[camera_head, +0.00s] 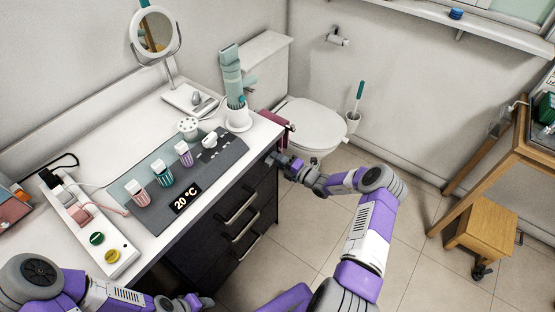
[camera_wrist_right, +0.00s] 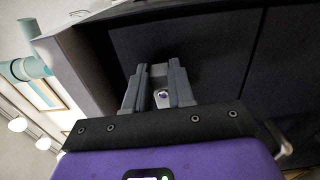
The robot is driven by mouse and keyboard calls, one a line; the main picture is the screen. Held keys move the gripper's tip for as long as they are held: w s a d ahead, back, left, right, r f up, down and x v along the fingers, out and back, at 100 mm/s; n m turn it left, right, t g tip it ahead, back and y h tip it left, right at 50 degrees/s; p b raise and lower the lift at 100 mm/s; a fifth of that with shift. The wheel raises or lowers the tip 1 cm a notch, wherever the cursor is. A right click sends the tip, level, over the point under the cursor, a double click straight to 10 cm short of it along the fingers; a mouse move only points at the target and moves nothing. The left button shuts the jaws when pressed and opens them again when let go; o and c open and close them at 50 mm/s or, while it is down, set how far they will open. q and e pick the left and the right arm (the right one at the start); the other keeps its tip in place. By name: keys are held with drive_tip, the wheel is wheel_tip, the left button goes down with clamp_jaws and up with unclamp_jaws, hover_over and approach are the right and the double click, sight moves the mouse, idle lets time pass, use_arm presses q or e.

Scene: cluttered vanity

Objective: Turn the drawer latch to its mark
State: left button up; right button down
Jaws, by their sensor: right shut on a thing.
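My right gripper (camera_head: 275,160) reaches the upper right end of the dark drawer front in the head view. In the right wrist view, the gripper (camera_wrist_right: 160,80) has its fingers against the dark front, shut on the small drawer latch (camera_wrist_right: 162,97). Only a pale, shiny bit of the latch shows between the fingers. Its mark and its angle cannot be made out. In the head view the gripper hides the latch. My left gripper (camera_head: 190,302) is low at the bottom edge, in front of the vanity, and its fingers are not clear.
The vanity top (camera_head: 165,105) holds a grey panel (camera_head: 213,165) with several striped jars, a round mirror (camera_head: 153,33) and a teal hair dryer (camera_head: 231,72) in a white holder. Drawer handles (camera_head: 240,207) stick out below my right gripper. A toilet (camera_head: 312,125) stands behind it.

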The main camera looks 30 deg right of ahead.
drive_tip(key=c, duration=1)
unclamp_jaws()
drive_tip(key=shift+o, duration=0.2)
drive_tip(key=p+v, duration=0.1)
drive_tip(key=v, duration=0.6)
drive_tip(key=shift+s, duration=0.25)
